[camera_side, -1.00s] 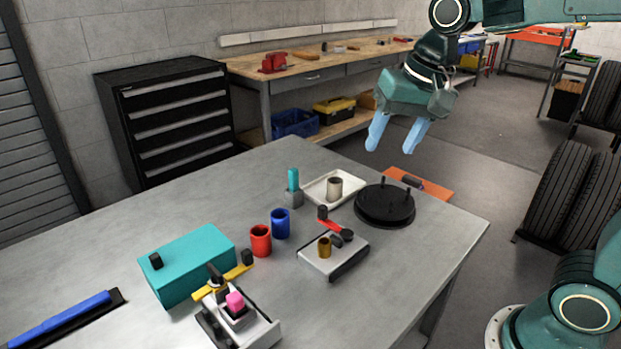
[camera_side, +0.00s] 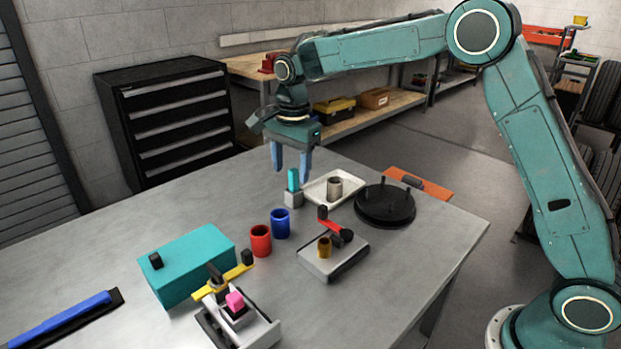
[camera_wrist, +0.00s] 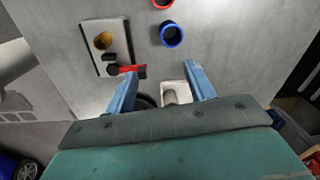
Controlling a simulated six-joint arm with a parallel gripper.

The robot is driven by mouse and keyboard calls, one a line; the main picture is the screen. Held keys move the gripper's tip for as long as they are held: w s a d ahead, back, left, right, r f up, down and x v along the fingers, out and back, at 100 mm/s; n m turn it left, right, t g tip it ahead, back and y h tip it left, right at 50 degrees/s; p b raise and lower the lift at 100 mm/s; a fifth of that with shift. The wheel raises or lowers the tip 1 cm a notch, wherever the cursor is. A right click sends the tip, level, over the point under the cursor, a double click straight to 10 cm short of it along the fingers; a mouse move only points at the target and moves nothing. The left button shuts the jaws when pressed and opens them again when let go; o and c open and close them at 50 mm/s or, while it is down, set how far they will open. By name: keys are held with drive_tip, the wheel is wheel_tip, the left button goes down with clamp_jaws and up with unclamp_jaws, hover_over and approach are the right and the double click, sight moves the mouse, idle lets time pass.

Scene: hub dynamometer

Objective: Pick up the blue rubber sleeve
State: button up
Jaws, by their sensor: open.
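The blue rubber sleeve (camera_side: 280,224) stands upright on the grey table, just right of a red sleeve (camera_side: 260,241). In the wrist view the blue sleeve (camera_wrist: 171,35) shows as an open ring in the upper middle, beyond my fingertips. My gripper (camera_side: 291,172) is open and empty, fingers pointing down. In the side view it appears above and behind the blue sleeve, near a cyan peg in a grey block (camera_side: 293,188). The wrist view shows both blue fingers (camera_wrist: 162,78) spread apart, with nothing between their tips.
A white tray (camera_side: 318,203) with a grey cylinder, a black round plate with pins (camera_side: 385,207), and a fixture with a red lever (camera_side: 334,259) stand to the right. A teal box (camera_side: 190,262) and a yellow-handled clamp (camera_side: 238,318) are at left front.

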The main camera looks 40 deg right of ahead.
drive_tip(key=m, duration=0.2)
approach(280, 213)
drive_tip(key=a, duration=0.1)
drive_tip(key=shift+s+a+r+g, duration=0.15)
drive_tip(key=shift+s+g, duration=0.15)
drive_tip(key=shift+s, duration=0.2)
drive_tip(key=shift+f, duration=4.5)
drive_tip(key=shift+c, duration=0.2)
drive_tip(key=c, duration=0.6)
drive_tip(key=shift+c, duration=0.2)
drive_tip(key=shift+r, duration=0.1)
